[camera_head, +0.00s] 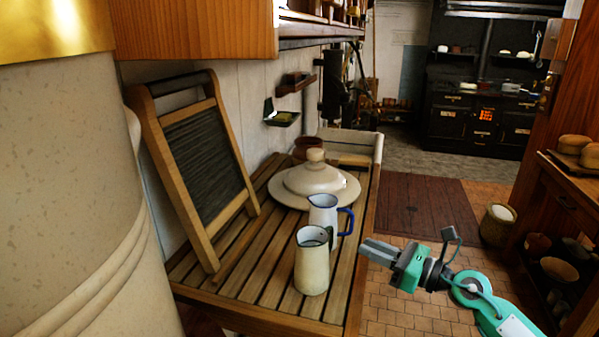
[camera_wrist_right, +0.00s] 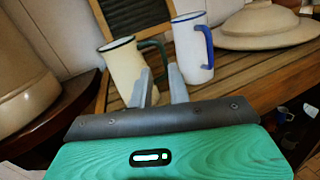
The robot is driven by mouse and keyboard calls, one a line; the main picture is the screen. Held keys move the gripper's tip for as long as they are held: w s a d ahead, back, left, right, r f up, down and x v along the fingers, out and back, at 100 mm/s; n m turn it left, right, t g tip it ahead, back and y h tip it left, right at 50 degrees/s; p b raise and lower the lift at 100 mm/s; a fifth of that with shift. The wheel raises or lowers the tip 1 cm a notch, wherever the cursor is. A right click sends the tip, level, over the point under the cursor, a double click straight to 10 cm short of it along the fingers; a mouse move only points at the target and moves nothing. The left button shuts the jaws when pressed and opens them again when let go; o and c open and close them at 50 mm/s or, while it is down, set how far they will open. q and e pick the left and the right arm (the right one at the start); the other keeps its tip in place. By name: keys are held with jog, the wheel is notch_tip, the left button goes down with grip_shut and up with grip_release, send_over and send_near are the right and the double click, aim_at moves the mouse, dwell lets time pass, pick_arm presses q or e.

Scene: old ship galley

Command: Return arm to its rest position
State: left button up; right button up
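My right gripper (camera_head: 366,250) is at the right edge of the slatted counter, to the right of the pitchers and apart from them. In the right wrist view its two grey fingers (camera_wrist_right: 160,75) stand apart with nothing held between them. A cream pitcher with a dark rim (camera_head: 312,264) stands upright on the counter; it also shows in the wrist view (camera_wrist_right: 122,66), behind the fingers. A white pitcher with a blue handle (camera_head: 322,216) stands just behind it, and in the wrist view (camera_wrist_right: 188,50) to its right. My left gripper is not in view.
The slatted wooden counter (camera_head: 233,268) also holds a large cream lid (camera_head: 316,181) and a framed washboard (camera_head: 203,150) leaning on the wall. A large stone-coloured vessel (camera_head: 60,200) fills the left. Shelves with bowls (camera_head: 565,200) stand at right. Tiled floor (camera_head: 400,317) lies between.

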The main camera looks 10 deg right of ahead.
jog(key=s+d+f+m+t+h, duration=0.15)
jog(key=s+f+m+h, duration=0.35)
jog(key=m, duration=0.7)
jog(key=s+d+f+m+h, duration=0.3)
jog(key=f+m+h, duration=0.3)
jog(key=m, duration=0.6)
jog(key=s+d+f+m+t+h, duration=0.1)
jog(key=s+d+f+m+h, duration=0.35)
jog(key=m, duration=0.75)
jog(key=s+a+f+m+g+y, duration=0.1)
jog(key=s+a+f+m+g, duration=0.2)
jog(key=s, duration=0.4)
jog(key=s+a+f+m+g, duration=0.1)
jog(key=s+a+f+g, duration=0.1)
jog(key=s+f+g, duration=0.3)
jog(key=s+a+f+m+g+y, duration=0.1)
jog(key=s+a+f+m+g, duration=0.2)
jog(key=s+f, duration=0.35)
notch_tip(320, 180, down, 29)
jog(key=s+g, duration=0.2)
jog(key=s+d+f, duration=0.1)
jog(key=s+f, duration=0.8)
jog(key=f, duration=0.1)
jog(key=s+d+f, duration=0.2)
jog(key=s+f, duration=0.7)
jog(key=s, duration=0.1)
jog(key=shift+d+f+n+g, duration=0.25)
jog(key=shift+f+n+g, duration=0.1)
jog(key=shift+f+n, duration=0.05)
